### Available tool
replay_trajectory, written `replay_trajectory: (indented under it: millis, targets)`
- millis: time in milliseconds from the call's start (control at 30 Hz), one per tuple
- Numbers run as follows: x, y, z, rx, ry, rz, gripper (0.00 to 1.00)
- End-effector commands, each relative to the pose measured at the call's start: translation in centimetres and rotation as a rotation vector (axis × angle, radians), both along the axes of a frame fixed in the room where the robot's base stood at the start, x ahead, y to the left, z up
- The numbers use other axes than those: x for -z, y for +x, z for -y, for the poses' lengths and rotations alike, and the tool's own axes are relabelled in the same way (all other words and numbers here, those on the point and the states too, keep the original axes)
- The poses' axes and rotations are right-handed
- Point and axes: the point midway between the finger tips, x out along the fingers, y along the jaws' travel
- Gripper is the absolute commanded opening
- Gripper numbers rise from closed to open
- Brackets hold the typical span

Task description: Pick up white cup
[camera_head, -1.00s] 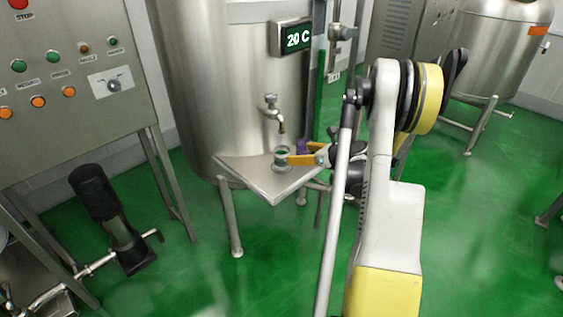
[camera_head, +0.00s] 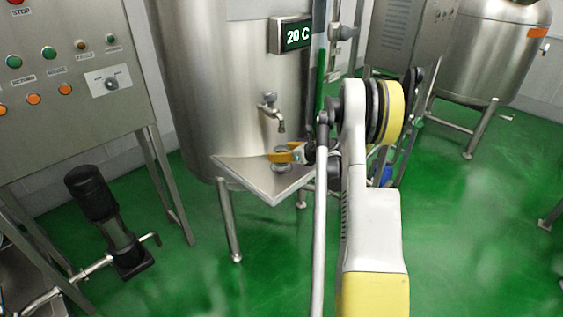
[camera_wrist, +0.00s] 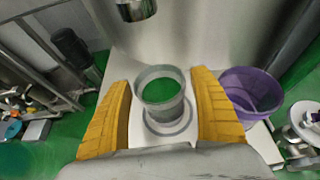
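A pale, greyish-white cup (camera_wrist: 163,112) with a green-looking inside stands upright on a small metal shelf (camera_head: 262,186) at the tank; it is small and partly covered by my fingers in the head view (camera_head: 281,167). My gripper (camera_wrist: 164,100) has yellow fingers, one on each side of the cup. In the wrist view a gap shows between each finger and the cup, so the gripper is open around it. In the head view my gripper (camera_head: 285,156) reaches over the shelf from the right.
A purple cup (camera_wrist: 252,92) stands just outside the right finger. A metal tap (camera_head: 274,112) hangs above the shelf, and its spout shows at the top of the wrist view (camera_wrist: 136,9). The steel tank (camera_head: 220,90) rises behind. Green floor lies open in front.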

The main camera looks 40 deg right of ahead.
Motion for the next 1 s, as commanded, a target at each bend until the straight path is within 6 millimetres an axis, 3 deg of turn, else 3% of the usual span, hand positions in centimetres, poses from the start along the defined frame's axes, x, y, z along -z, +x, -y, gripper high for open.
replay_trajectory:
  millis: [33,167,567,833,1000]
  targets:
    - [0.0,0.0,0.0,0.0,0.0,0.0,0.55]
    - [0.0,0.0,0.0,0.0,0.0,0.0,0.15]
    - [-0.6,0.0,0.0,0.0,0.0,0.0,0.12]
    - [-4.8,0.0,0.0,0.0,0.001,0.0,0.12]
    - [-6.9,-3.8,1.9,0.003,0.002,0.0,0.12]
